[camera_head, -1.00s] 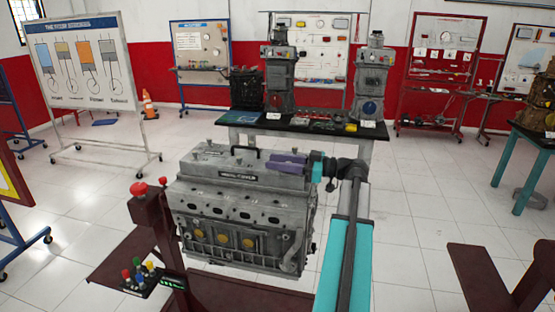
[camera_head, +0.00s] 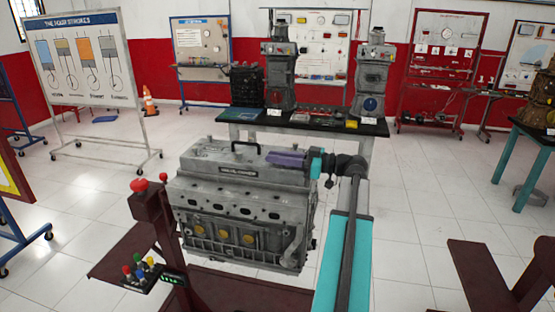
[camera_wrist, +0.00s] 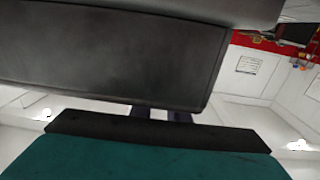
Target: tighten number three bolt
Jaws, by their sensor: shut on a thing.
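The grey engine block (camera_head: 240,210) stands on a dark red stand, with its labelled cover on top and several yellow round plugs on its front face. My gripper (camera_head: 274,157), purple beside a teal wrist, is low at the right end of the engine's top. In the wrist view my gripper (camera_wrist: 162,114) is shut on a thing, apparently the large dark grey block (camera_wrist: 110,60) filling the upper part. What that thing is cannot be told there. The number three bolt cannot be made out, and the fingertips' contact is hidden.
A black handle (camera_head: 246,145) rises from the engine's top. A control box (camera_head: 152,275) with coloured buttons and a red knob (camera_head: 138,184) stand at the front left. A table (camera_head: 385,128) with engine models is behind.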

